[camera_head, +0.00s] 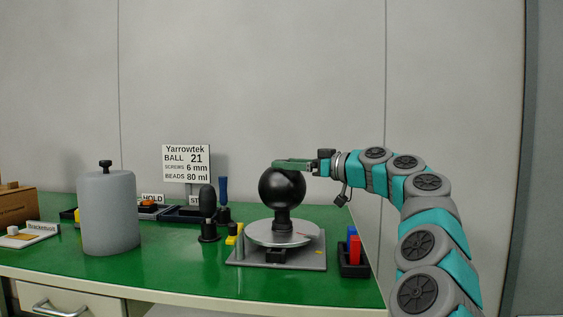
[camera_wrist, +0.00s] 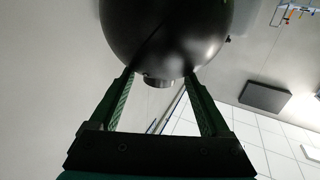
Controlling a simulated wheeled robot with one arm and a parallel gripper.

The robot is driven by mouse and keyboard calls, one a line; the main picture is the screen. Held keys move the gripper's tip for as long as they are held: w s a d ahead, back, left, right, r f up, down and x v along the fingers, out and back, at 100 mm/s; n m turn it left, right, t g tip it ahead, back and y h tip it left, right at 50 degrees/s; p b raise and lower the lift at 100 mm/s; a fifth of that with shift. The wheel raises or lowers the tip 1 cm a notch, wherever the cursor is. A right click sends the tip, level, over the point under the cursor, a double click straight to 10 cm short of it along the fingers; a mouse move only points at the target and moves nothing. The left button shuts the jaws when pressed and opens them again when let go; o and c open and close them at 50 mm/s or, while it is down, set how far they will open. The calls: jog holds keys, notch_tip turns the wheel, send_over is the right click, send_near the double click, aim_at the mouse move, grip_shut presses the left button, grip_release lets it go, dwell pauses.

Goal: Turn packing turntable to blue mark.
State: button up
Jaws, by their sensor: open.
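The packing turntable (camera_head: 262,235) is a round silver disc on a grey square base near the right part of the green table. A large black ball (camera_head: 282,189) on a short black stem stands at its middle. Small coloured marks show near the disc's edge and on the base, but a blue mark is not clear. My gripper (camera_head: 276,164) is at the upper part of the ball, reaching in from the right. In the wrist view, its open green fingers (camera_wrist: 157,88) point toward the black ball (camera_wrist: 165,32), one on each side of its near edge. I cannot tell whether they touch it.
A grey cylinder (camera_head: 110,215) with a black knob stands at left. A dark tool (camera_head: 208,215), a yellow piece (camera_head: 232,234) and a sign (camera_head: 186,163) stand left of the turntable. A black bin (camera_head: 353,262) with red and blue pieces is close on its right.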

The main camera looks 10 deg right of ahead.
jog(key=shift+x, duration=1.3)
grip_shut()
